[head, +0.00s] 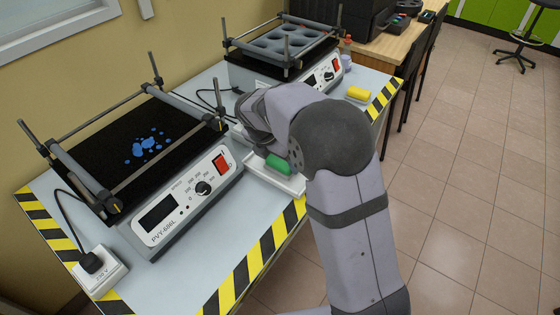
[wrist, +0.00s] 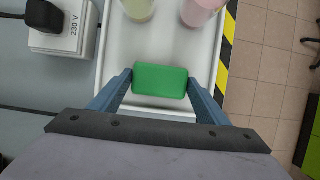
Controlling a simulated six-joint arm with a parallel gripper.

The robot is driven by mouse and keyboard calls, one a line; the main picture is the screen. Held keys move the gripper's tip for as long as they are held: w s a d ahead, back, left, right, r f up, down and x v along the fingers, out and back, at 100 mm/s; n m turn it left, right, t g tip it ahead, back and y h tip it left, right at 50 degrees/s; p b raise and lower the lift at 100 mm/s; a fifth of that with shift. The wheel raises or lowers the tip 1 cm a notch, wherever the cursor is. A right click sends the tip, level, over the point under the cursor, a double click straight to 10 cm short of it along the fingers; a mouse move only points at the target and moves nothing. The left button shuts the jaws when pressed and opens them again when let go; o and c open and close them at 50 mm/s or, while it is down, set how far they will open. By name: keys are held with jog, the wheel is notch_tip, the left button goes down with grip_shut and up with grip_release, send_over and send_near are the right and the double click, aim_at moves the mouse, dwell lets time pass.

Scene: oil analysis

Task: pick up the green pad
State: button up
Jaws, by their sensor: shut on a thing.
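The green pad (wrist: 160,81) is a small rounded block. In the wrist view it sits between the two fingers of my gripper (wrist: 160,86), which is shut on it from both sides. The pad is over the near end of a white tray (wrist: 115,55); I cannot tell whether it touches the tray. In the head view the green pad (head: 278,163) shows just left of my arm, above the white tray (head: 268,176). My arm hides the fingers and most of the tray there.
Two containers, one yellowish (wrist: 138,8) and one pink (wrist: 200,10), stand farther along the tray. A shaker with blue spill (head: 190,195) is at the left, another shaker (head: 310,80) behind. A yellow pad (head: 358,93) lies at the right. Striped tape marks the table edge.

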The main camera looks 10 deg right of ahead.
aim_at(280, 162)
notch_tip(280, 162, up, 10)
jog(key=p, duration=0.1)
jog(key=shift+f, duration=0.15)
dwell(0.4)
jog(key=s+a+f+m+g+y+p, duration=0.15)
jog(key=s+m+g, duration=0.25)
jog(key=m, duration=0.8)
jog(key=s+a+f+m+g+y+p, duration=0.15)
jog(key=s+m+g, duration=0.3)
jog(key=m, duration=0.75)
jog(key=s+d+r+m+p, duration=0.3)
jog(key=d+p, duration=0.4)
jog(key=p, duration=0.7)
jog(key=shift+s+d+r+t, duration=0.3)
jog(key=shift+s+r+t, duration=0.2)
jog(key=shift+s, duration=0.3)
